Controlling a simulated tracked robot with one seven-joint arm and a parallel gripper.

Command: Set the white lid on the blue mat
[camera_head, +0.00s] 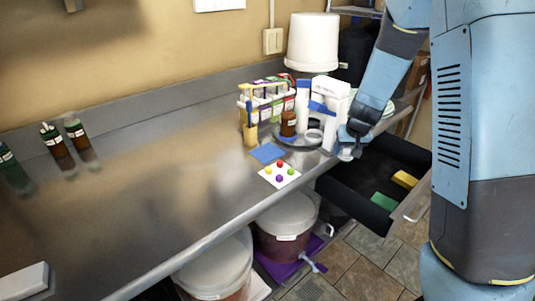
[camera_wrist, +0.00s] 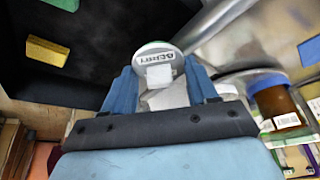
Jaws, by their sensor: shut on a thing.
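My gripper (camera_head: 350,148) is at the counter's front right edge, above the side of the open drawer. In the wrist view its two blue fingers (camera_wrist: 160,78) are shut on the white lid (camera_wrist: 152,48), a pale round piece with dark lettering and a white tab. Part of the lid is hidden by the gripper. In the head view a small white part of the lid (camera_head: 346,156) shows below the fingers. The blue mat (camera_head: 267,153) lies flat and bare on the counter, left of my gripper. A blue patch at the wrist view's right edge may be the mat.
A tube rack (camera_head: 250,118), an amber jar (camera_head: 288,124) and a white device (camera_head: 334,102) on a round base stand behind the mat. A card with coloured dots (camera_head: 280,174) lies in front. The open black drawer (camera_head: 350,190) holds green and yellow blocks. The counter's left middle is clear.

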